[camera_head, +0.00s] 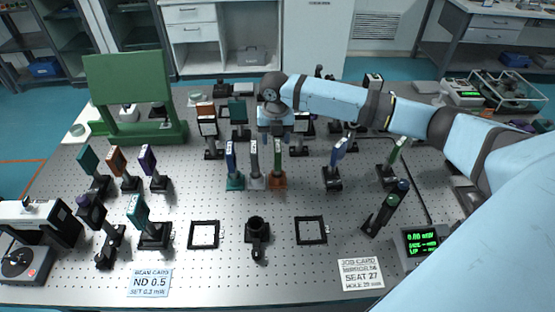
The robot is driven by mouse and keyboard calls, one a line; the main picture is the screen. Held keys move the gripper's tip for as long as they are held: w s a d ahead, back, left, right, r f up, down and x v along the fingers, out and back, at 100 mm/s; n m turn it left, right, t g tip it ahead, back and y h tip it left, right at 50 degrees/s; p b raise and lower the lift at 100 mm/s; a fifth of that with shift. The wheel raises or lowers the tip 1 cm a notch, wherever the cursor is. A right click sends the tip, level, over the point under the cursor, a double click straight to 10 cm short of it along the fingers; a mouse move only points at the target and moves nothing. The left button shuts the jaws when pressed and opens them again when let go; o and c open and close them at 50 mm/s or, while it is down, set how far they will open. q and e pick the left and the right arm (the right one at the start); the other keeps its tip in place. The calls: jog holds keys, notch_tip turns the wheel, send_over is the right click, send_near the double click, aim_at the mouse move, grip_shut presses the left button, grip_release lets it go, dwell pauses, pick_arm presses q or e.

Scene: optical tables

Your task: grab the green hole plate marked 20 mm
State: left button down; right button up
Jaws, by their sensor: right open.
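A thin green plate (278,160) stands upright in an orange-brown base in the middle of the table. Its marking is too small to read, so I cannot tell whether it says 20 mm. Another thin green plate (397,151) stands at the right on a dark base. My right gripper (276,136) is open, pointing down just above the middle green plate; I cannot tell whether it touches it. Its fingertips are hard to make out. My left gripper is not in view.
A grey plate (254,163) and a blue plate (231,165) stand close to the left of the middle green one. A blue plate (336,155) stands to the right. Two empty black frames (204,235) and (311,230) lie in front. A job card (361,273) lies at the front right.

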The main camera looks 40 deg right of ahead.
aim_at(278, 146)
jog(key=f, duration=0.3)
jog(key=f+p, duration=0.1)
jog(key=shift+s+d+f, duration=0.2)
jog(key=shift+s+f, duration=0.05)
jog(key=shift+f, duration=0.05)
jog(key=shift+c, duration=0.2)
grip_shut()
